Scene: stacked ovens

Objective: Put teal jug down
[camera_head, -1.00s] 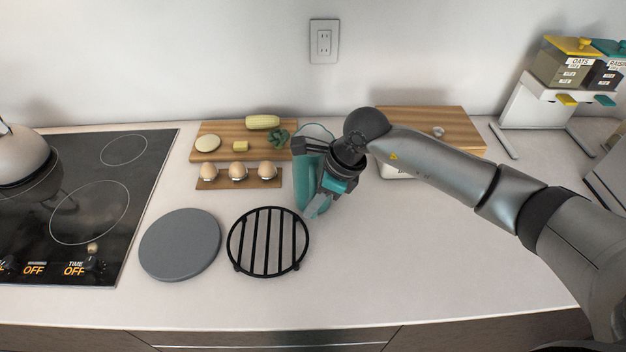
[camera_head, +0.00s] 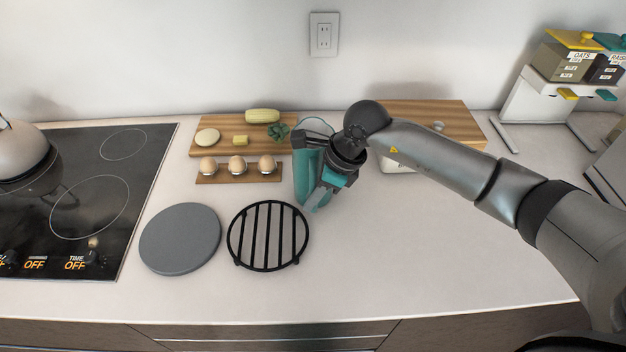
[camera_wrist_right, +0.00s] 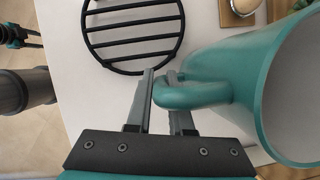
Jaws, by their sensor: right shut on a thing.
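The teal jug (camera_head: 307,173) is just right of the egg holder and the black trivet in the head view. My right gripper (camera_head: 328,186) is at the jug's right side and partly hides it. In the right wrist view, my right gripper's fingers (camera_wrist_right: 163,88) are shut on the handle of the jug (camera_wrist_right: 235,65), whose wide opening faces right. I cannot tell whether the jug's base touches the counter. A dark part with teal bits, apparently my left gripper (camera_wrist_right: 18,36), shows at the left edge of the wrist view; its jaws are unclear.
The black trivet (camera_head: 268,236) and a grey round plate (camera_head: 180,240) lie on the counter (camera_head: 420,260). A cutting board with vegetables (camera_head: 217,126) and several eggs in a holder (camera_head: 238,174) are behind. Another wooden board (camera_head: 455,122) is back right. The front right counter is clear.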

